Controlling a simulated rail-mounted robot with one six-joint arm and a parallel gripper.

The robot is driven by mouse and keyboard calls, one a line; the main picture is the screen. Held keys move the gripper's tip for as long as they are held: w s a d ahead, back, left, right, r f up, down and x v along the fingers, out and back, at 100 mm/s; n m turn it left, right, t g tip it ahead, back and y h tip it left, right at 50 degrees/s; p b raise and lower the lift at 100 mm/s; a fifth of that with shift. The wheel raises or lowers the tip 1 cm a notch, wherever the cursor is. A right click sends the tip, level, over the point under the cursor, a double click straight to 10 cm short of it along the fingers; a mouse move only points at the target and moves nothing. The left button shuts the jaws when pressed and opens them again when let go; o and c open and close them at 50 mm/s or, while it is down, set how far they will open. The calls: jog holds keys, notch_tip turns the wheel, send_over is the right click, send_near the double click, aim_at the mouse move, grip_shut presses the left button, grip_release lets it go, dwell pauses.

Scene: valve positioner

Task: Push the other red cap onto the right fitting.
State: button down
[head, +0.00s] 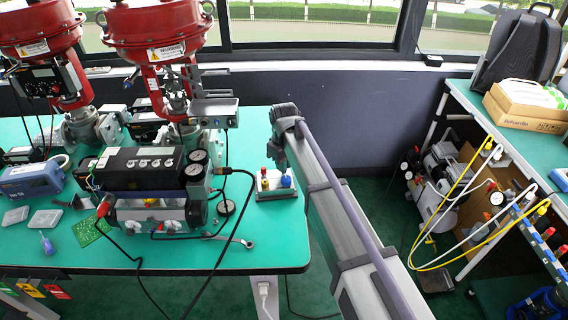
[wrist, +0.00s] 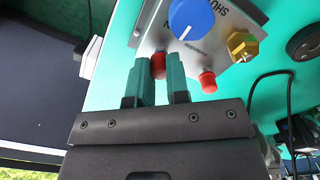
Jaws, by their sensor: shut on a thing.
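A small grey plate (wrist: 152,30) with printed lettering carries a blue knob (wrist: 190,18) and a brass fitting (wrist: 243,45). One red cap (wrist: 208,82) sits at the plate's edge, just right of my fingers in the wrist view. My gripper (wrist: 161,78) is shut on another red cap (wrist: 158,65), between its two green-grey fingertips. This cap is at the plate's edge; the fingers hide how far it sits on a fitting. In the head view the blue knob (head: 286,180) and plate (head: 279,194) are small, and my fingertips cannot be made out.
The plate stands near the right edge of the green table (head: 255,255). To its left is the black valve positioner (head: 145,168) with gauges and black cables. A wrench (head: 235,240) lies in front. A black cable (wrist: 262,85) runs right of the plate in the wrist view.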

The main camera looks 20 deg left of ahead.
jog(key=shift+f, duration=0.2)
jog(key=c, duration=1)
grip_release()
notch_tip(320, 180, up, 11)
jog(key=p, duration=1)
jog(key=shift+p, duration=0.3)
jog(key=shift+f, duration=0.1)
